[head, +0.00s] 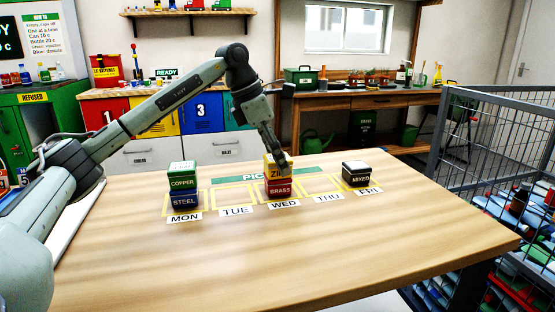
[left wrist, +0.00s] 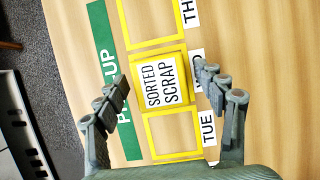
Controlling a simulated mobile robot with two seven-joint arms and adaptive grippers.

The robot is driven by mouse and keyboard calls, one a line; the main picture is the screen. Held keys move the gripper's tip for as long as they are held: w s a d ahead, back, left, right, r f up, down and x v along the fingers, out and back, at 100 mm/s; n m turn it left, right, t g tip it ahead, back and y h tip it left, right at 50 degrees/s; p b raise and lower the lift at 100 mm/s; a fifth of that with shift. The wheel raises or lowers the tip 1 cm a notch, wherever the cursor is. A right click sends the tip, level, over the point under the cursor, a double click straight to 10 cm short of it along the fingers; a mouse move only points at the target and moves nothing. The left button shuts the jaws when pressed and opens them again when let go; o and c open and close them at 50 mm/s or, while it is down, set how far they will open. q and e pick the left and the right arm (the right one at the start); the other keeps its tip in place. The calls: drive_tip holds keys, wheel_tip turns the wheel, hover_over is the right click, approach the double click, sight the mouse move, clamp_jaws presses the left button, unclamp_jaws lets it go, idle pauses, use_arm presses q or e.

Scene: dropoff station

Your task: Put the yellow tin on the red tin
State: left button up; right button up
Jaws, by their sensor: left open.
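The yellow tin (head: 271,171), its front lettering partly hidden by my gripper, sits upright on top of the red tin (head: 279,189) marked BRASS, at the WED place. In the left wrist view the yellow tin (left wrist: 163,84) shows its white SORTED SCRAP top label, and it covers the red tin from sight. My left gripper (head: 279,163) points down at the yellow tin. In the left wrist view its fingers (left wrist: 162,82) are spread wide, one on each side of the tin, with gaps visible. My right gripper is not in view.
A green COPPER tin (head: 182,180) stands on a blue STEEL tin (head: 185,200) at MON. A dark MIXED tin (head: 356,178) stands at FRI. The TUE and THU squares are empty. The front of the wooden table (head: 300,255) is clear; a wire cage (head: 500,160) stands to the right.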

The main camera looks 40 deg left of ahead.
use_arm(q)
drive_tip(key=v, duration=1.2)
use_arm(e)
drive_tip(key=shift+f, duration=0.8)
